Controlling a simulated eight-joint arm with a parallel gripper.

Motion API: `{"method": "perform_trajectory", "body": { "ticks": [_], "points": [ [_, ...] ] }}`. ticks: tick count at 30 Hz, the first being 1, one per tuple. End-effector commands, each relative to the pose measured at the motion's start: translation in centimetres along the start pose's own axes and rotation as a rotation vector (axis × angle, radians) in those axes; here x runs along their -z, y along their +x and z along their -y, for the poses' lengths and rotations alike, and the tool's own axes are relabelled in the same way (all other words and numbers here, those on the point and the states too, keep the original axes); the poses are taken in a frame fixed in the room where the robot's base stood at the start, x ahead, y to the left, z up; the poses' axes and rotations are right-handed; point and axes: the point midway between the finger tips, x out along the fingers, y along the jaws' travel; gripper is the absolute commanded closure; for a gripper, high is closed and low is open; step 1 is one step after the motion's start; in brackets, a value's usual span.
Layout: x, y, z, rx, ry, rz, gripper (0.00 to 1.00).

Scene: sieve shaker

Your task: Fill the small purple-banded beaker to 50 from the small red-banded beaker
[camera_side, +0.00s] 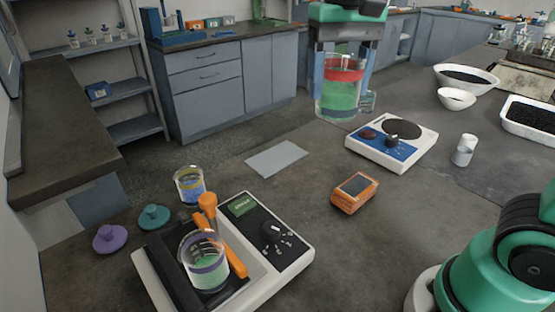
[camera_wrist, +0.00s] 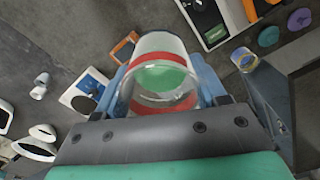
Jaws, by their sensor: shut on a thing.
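The small red-banded beaker (camera_side: 340,88) hangs in my gripper (camera_side: 342,80), upright and well above the table, with green contents inside. In the wrist view the red-banded beaker (camera_wrist: 160,80) lies between the blue fingers of my gripper (camera_wrist: 160,88), which are shut on it. The small purple-banded beaker (camera_side: 204,262) stands at the front left on the shaker (camera_side: 285,262), beside its orange clamp parts. It holds some pale green contents in its lower part. Its graduation marks are too small to read. My gripper is far behind and to the right of it.
A yellow-banded beaker (camera_side: 189,185) with blue contents stands behind the shaker. Purple (camera_side: 110,238) and teal (camera_side: 154,217) lids lie at the left. An orange device (camera_side: 354,192), a hotplate (camera_side: 391,144), a white jar (camera_side: 464,150) and bowls (camera_side: 466,79) occupy the right. The middle is clear around a grey sheet (camera_side: 276,158).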

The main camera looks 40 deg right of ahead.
Motion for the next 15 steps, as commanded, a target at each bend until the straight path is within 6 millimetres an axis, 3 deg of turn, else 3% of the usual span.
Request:
{"method": "perform_trajectory", "body": {
  "ticks": [8, 15],
  "points": [
    [0.0, -0.8, 2.4, 0.000, -0.139, 0.000, 0.93],
    [-0.6, -1.4, 6.3, 0.000, -0.364, 0.000, 0.93]
  ]
}}
